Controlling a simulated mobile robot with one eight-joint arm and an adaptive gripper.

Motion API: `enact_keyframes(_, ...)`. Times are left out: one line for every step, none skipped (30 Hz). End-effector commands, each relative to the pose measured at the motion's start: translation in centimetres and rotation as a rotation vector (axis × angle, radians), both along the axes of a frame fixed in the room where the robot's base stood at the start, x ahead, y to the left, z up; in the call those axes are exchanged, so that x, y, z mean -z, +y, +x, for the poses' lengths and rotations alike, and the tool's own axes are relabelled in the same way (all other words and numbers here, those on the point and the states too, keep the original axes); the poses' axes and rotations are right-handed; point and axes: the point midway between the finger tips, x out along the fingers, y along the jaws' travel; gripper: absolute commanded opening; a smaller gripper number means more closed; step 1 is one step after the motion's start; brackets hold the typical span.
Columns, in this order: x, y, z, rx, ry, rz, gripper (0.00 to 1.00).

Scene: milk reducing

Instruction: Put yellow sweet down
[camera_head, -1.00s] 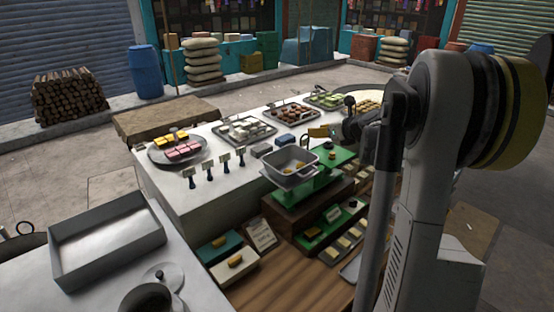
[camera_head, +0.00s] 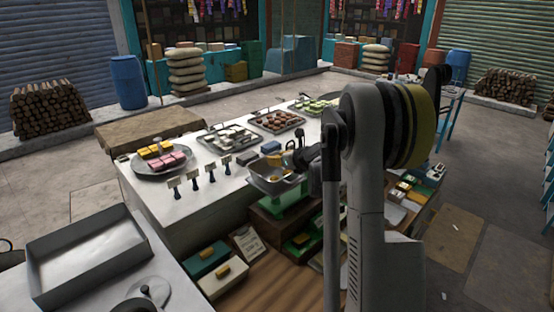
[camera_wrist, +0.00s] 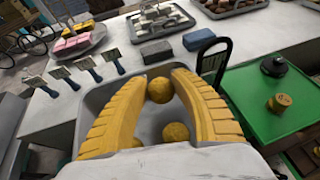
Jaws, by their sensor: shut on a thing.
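In the wrist view my gripper (camera_wrist: 160,84) has its two yellow ribbed fingers closed on a round yellow sweet (camera_wrist: 160,91) at their tips. The held sweet is over the grey square pan (camera_wrist: 96,101). My arm partly hides the pan's right side there.
A green board (camera_wrist: 245,90) with a dark weight (camera_wrist: 274,66) and a small brass weight (camera_wrist: 279,102) is right of the pan. Several small signs (camera_wrist: 79,71) stand to its left. Sweet trays (camera_head: 228,136) and a plate of pink and yellow sweets (camera_head: 164,159) lie behind.

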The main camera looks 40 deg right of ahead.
Motion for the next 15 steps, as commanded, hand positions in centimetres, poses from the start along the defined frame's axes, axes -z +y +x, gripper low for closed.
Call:
enact_keyframes(0.0,0.0,0.0,0.0,0.0,0.0,0.09)
enact_keyframes(0.0,0.0,0.0,0.0,0.0,0.0,0.09)
enact_keyframes(0.1,0.0,0.0,0.0,0.0,0.0,0.09)
enact_keyframes(0.2,0.0,0.0,0.0,0.0,0.0,0.09)
enact_keyframes(0.3,0.0,0.0,0.0,0.0,0.0,0.08)
enact_keyframes(0.5,0.0,0.0,0.0,0.0,0.0,0.08)
enact_keyframes(0.6,0.0,0.0,0.0,0.0,0.0,0.08)
enact_keyframes(0.7,0.0,0.0,0.0,0.0,0.0,0.08)
enact_keyframes(0.8,0.0,0.0,0.0,0.0,0.0,0.08)
enact_keyframes(0.9,0.0,0.0,0.0,0.0,0.0,0.08)
enact_keyframes(1.0,0.0,0.0,0.0,0.0,0.0,0.08)
enact_keyframes(1.1,0.0,0.0,0.0,0.0,0.0,0.08)
enact_keyframes(1.2,0.0,0.0,0.0,0.0,0.0,0.08)
enact_keyframes(1.2,0.0,0.0,0.0,0.0,0.0,0.08)
enact_keyframes(1.3,0.0,0.0,0.0,0.0,0.0,0.08)
